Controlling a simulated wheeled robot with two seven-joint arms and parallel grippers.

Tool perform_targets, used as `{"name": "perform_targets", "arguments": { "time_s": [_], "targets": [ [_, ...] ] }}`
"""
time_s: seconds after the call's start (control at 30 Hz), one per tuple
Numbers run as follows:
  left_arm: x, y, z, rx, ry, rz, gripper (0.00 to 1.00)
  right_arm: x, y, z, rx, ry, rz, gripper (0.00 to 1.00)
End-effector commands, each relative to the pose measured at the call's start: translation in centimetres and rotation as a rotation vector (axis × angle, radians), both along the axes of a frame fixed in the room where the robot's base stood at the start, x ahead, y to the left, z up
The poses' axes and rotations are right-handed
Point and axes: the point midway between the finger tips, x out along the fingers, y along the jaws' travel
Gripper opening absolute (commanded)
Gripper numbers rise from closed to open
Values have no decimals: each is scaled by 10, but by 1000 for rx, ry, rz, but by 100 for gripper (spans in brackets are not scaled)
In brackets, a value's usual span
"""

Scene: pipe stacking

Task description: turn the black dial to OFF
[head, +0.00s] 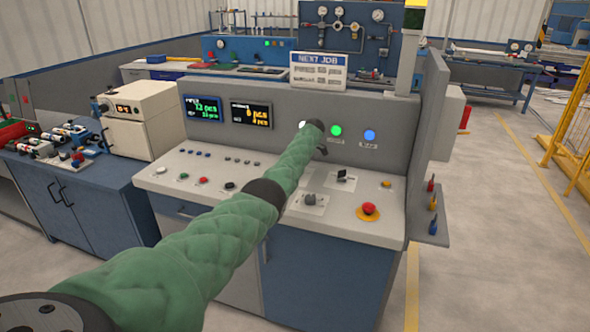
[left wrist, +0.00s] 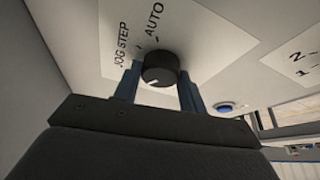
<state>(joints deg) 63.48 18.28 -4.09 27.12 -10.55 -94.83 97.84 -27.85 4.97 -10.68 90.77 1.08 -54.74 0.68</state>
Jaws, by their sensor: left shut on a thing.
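In the left wrist view, a round black dial (left wrist: 160,68) with a pale pointer mark stands on a white plate lettered JOG, STEP and AUTO; no OFF lettering can be read there. My left gripper (left wrist: 160,88) has its two blue-grey fingers on either side of this dial and is shut on it. In the head view my green-sleeved left arm reaches over the console (head: 390,229); its fingertips and the held dial cannot be made out. Another black dial (head: 311,199) shows on a plate on the console, with a black switch (head: 343,177) behind it. My right gripper is not in view.
A red mushroom button (head: 368,208) on a yellow base sits near the console's front right. Lit green (head: 336,131) and blue (head: 369,135) lamps are on the upright panel. Two screens (head: 203,110) stand left. A grey side wall (head: 428,110) bounds the right.

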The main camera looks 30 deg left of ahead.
Motion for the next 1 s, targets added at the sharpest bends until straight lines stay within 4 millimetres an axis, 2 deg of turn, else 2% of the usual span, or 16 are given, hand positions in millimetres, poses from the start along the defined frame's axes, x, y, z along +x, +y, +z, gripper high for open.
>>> {"name": "perform_targets", "arguments": {
  "time_s": [0.1, 0.13, 0.2, 0.23, 0.53, 0.67, 0.73, 1.0],
  "targets": [
    [1, 0, 2, 1, -4, -1, 19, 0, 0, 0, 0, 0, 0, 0],
    [1, 0, 2, 1, -4, -1, 47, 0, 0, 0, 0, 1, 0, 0],
    [1, 0, 2, 0, -3, 0, 61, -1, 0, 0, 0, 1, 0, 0],
    [1, 0, 2, 0, -3, -1, 63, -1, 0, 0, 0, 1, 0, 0],
    [1, -1, 2, 0, -2, -1, 63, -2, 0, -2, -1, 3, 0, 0],
    [3, -4, 11, 1, -4, -2, 63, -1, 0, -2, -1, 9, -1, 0],
    [5, -8, 19, 0, -4, -2, 63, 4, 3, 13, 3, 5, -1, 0],
    [11, -22, 56, 0, -3, -2, 63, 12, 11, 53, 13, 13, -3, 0]
  ]
}}
